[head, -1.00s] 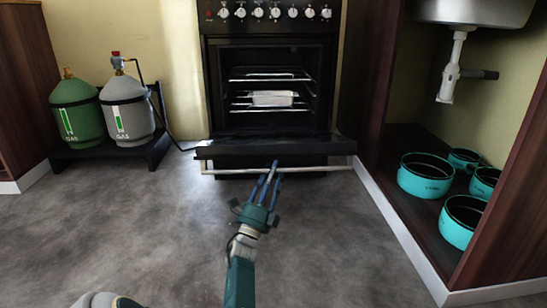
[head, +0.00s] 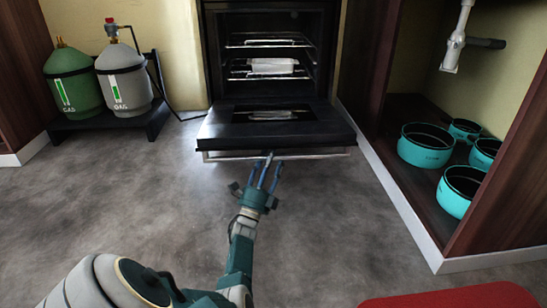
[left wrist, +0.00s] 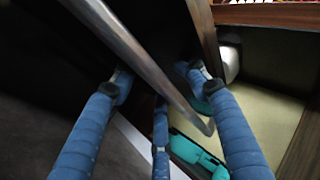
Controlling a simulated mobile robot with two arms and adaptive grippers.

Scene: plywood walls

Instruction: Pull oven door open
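The black oven (head: 211,55) stands open at the back centre, with racks and a light tray (head: 272,65) inside. Its door (head: 225,131) is folded down, close to level, with its inner face and window showing. The metal handle (head: 225,155) runs along the door's front edge. My left gripper (head: 268,160) is at the middle of the handle, blue fingers pointing toward it. In the left wrist view the handle bar (left wrist: 140,60) passes between the spread fingers of my gripper (left wrist: 162,85), which do not look closed on it. My right gripper is not in view.
Two gas bottles (head: 124,85) stand on a low black stand at left. An open cabinet at right holds several turquoise pots (head: 424,150) under a sink pipe. A red thing (head: 460,300) shows at bottom right. The grey floor (head: 130,200) before the oven is clear.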

